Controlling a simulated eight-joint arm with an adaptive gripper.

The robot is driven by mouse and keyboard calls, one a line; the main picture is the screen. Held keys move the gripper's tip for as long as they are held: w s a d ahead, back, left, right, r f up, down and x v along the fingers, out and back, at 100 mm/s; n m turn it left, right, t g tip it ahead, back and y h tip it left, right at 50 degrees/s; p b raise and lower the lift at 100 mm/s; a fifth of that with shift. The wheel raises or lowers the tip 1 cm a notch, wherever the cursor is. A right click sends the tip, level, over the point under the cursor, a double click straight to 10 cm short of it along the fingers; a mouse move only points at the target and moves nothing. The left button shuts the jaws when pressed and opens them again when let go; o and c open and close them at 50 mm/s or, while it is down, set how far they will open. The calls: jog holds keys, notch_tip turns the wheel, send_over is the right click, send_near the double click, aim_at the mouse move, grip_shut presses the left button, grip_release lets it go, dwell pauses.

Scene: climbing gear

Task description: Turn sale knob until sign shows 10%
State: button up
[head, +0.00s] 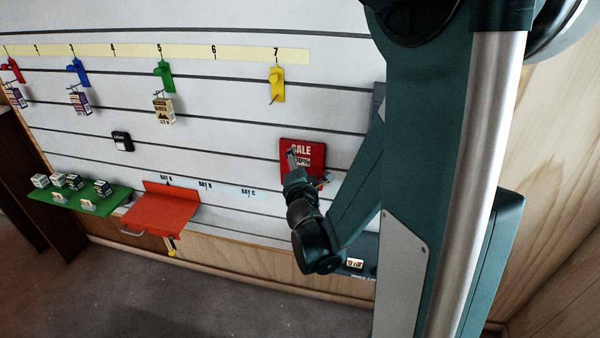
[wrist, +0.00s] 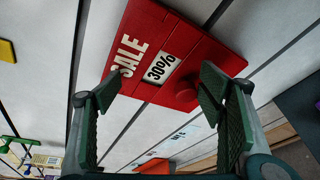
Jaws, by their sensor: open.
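The red SALE sign (head: 314,150) is on the slatted wall, partly covered by my gripper in the head view. In the wrist view the sign (wrist: 140,38) appears tilted, and its white window (wrist: 161,69) reads 30%. A round red knob-like part (wrist: 187,96) shows below the window, between my fingers and nearer the right one. I cannot tell whether a finger touches the sign.
A yellow hook (head: 277,85) is above the sign. Blue, green and red hooks with tagged boxes hang further left. A black switch box (head: 122,141), a red tray (head: 160,212) and a green shelf (head: 80,199) with several small boxes are left. The wall just left of the sign is clear.

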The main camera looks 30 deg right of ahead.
jog(key=o, duration=0.4)
jog(key=shift+w+a+r, duration=0.1)
jog(key=shift+a+r, duration=0.15)
jog(key=shift+r, duration=0.5)
jog(key=shift+s+a+r, duration=0.1)
jog(key=shift+s+r, duration=0.1)
jog(key=shift+r, duration=0.3)
jog(key=shift+c, duration=0.8)
jog(key=shift+w+r, duration=0.1)
jog(key=shift+r, duration=0.4)
jog(key=shift+c, duration=0.7)
jog(key=shift+r, duration=0.3)
jog(key=c, duration=0.4)
jog(key=shift+d+r, duration=0.15)
jog(key=shift+d, duration=0.05)
jog(key=c, duration=0.5)
jog(key=shift+o, duration=0.2)
jog(key=shift+r, duration=0.5)
